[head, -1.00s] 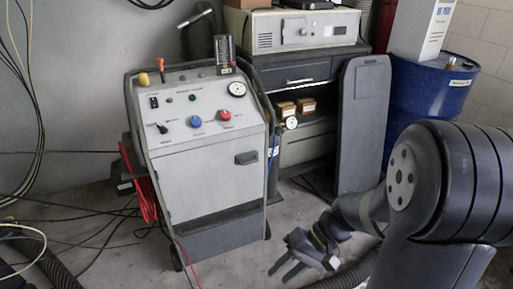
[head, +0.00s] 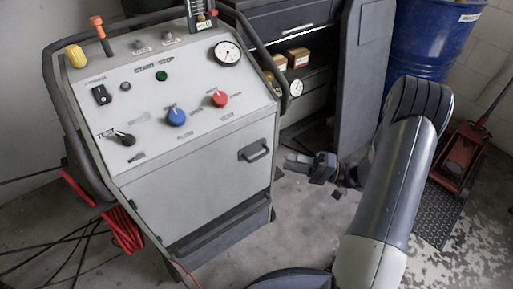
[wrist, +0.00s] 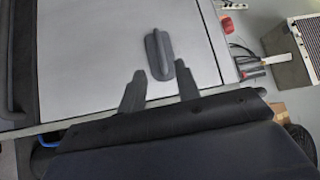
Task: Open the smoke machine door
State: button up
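The smoke machine (head: 180,120) is a grey wheeled cabinet with a sloped control panel, left of centre in the head view. Its front door (head: 200,185) looks closed and has a dark handle (head: 254,151) near its upper right. In the wrist view the handle (wrist: 159,55) stands out from the pale door (wrist: 100,50). My gripper (head: 305,165) is to the right of the handle in the head view, apart from it. In the wrist view my gripper's fingers (wrist: 160,86) are spread and empty, pointing toward the handle.
A dark shelf unit with small boxes (head: 298,57) stands behind. A dark upright panel (head: 360,85) and a blue barrel (head: 432,40) are at the back right. A red floor jack (head: 462,155) is at right. Red hose (head: 122,228) and black cables lie at left.

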aim_at(259, 156)
jog(key=x, duration=1)
jog(key=shift+s+a, duration=0.1)
jog(key=shift+a, duration=0.1)
jog(key=shift+c, duration=0.4)
grip_shut()
